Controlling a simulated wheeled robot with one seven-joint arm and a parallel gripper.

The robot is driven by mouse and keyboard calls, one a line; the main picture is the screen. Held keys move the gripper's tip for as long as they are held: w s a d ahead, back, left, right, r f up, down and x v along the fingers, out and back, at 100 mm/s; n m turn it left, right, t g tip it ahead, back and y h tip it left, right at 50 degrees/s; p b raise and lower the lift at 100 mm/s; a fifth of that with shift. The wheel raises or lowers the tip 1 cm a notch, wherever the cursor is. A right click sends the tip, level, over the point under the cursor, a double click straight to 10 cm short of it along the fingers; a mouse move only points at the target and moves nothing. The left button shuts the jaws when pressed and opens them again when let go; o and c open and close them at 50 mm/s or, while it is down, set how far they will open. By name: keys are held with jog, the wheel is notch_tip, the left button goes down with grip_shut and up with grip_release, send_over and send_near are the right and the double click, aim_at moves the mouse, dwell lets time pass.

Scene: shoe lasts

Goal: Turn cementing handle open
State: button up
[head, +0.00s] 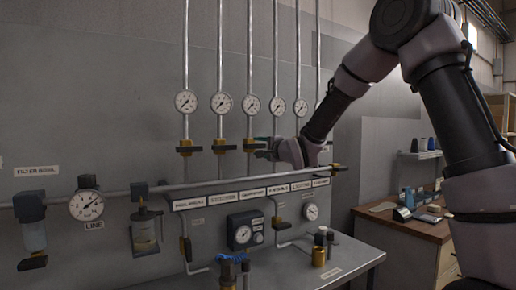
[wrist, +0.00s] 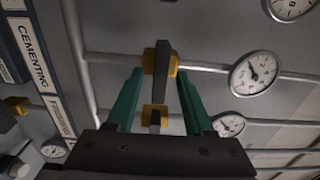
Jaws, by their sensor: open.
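The label reading CEMENTING (wrist: 33,52) is at the left of the wrist view, sideways. A valve with a dark lever handle (wrist: 162,56) on a brass-yellow body sits level with it, its lever crosswise to its pipe. My gripper (wrist: 160,76) is open, its green fingers on either side of this lever. I cannot tell whether they touch it. In the head view my gripper (head: 262,147) is at the row of valves and hides part of the valves there.
Another valve (wrist: 155,115) lies just beyond, close to my fingers. Other valve handles (head: 221,148) and round gauges (head: 221,103) line the panel. A long horizontal pipe (head: 235,182) runs below the valves. A bench (head: 345,256) with fittings stands lower down.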

jog(key=shift+w+a, duration=0.25)
jog(key=shift+w, duration=0.15)
jog(key=shift+c, duration=0.3)
grip_shut()
